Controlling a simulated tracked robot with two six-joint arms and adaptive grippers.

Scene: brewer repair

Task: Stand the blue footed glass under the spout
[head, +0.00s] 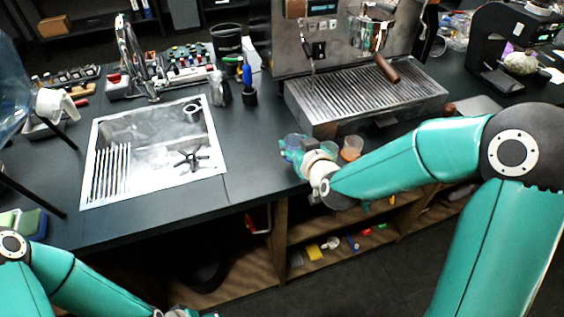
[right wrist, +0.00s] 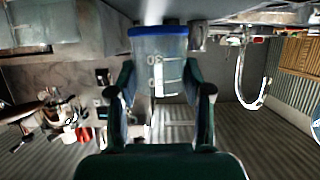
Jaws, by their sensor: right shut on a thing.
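The blue footed glass (right wrist: 158,75) is clear with a blue foot and white marks, between the fingers of my right gripper (right wrist: 160,92). The wrist picture is upside down, so the foot points down and the glass looks upright. In the head view, the bluish glass (head: 293,142) shows at the tip of my right gripper (head: 305,158), at the counter's front edge, left of the machine's front corner. The coffee machine (head: 345,40) stands at the back; its spout area is above the slatted drip tray (head: 362,97). My left gripper (head: 182,313) is mostly cut off at the bottom edge.
A small orange cup (head: 351,148) stands just right of my right gripper. A wooden-handled portafilter (head: 387,68) juts out over the drip tray. The sink (head: 150,150) and faucet (head: 133,55) are to the left. The counter between sink and machine is largely clear.

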